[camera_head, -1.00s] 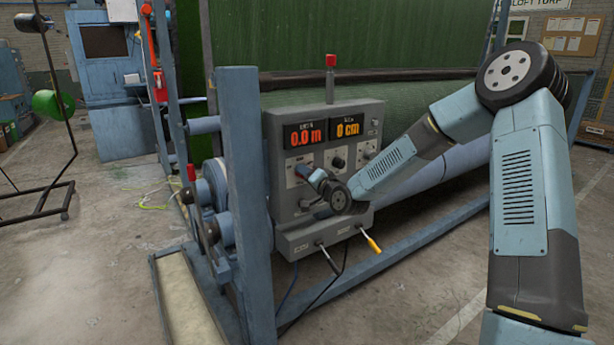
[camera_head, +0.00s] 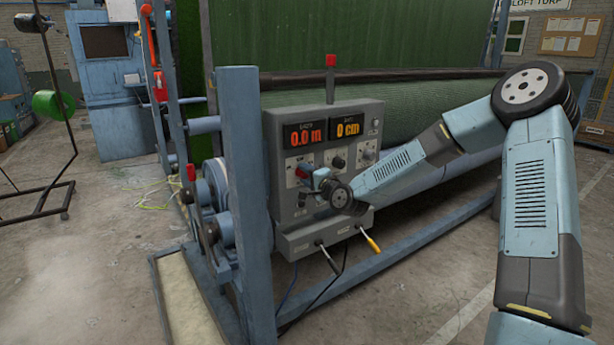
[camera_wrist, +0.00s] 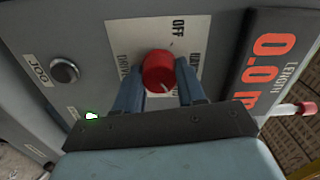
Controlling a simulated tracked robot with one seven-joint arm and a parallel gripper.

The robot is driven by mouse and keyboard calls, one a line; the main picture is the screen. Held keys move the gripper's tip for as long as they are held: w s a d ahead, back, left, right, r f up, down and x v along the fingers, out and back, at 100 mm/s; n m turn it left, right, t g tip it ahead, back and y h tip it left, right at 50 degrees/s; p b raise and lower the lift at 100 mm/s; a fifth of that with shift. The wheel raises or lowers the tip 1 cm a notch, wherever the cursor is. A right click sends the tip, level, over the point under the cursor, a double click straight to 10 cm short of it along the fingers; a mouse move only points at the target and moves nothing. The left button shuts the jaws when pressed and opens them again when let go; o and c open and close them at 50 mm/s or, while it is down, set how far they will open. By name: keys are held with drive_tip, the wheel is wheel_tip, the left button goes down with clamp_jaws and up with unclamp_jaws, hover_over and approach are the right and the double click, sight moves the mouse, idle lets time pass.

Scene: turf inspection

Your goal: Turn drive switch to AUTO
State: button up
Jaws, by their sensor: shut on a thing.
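The drive switch is a red round knob (camera_wrist: 158,72) on a pale label plate, seen large in the wrist view. OFF is legible at the plate's edge; the other lettering is partly hidden or too small to read. A pale pointer mark shows on the knob's lower part. My gripper (camera_wrist: 160,82) is shut on the knob, with a blue finger on each side. In the head view the red knob (camera_head: 302,172) shows at the left of the grey control box (camera_head: 290,212), with my gripper (camera_head: 309,175) against it.
The wrist view shows a black JOG button (camera_wrist: 65,71) and a lit green lamp (camera_wrist: 91,116) beside my gripper. The box's displays (camera_head: 304,134) read 0.0 m and 0 cm. Two levers (camera_head: 370,243) project below. A blue frame post (camera_head: 245,190) stands close left; a green turf roll (camera_head: 420,110) lies behind.

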drive_tip(key=shift+w+d+f, duration=0.1)
drive_tip(key=shift+w+d, duration=0.1)
drive_tip(key=shift+d, duration=0.2)
drive_tip(key=o, duration=0.8)
drive_tip(key=shift+c, duration=0.2)
drive_tip(key=o, duration=0.3)
drive_tip(key=shift+s+a, duration=0.1)
drive_tip(key=shift+a, duration=0.1)
drive_tip(key=v, duration=1.3)
drive_tip(key=shift+s+d, duration=0.3)
drive_tip(key=shift+f, duration=0.1)
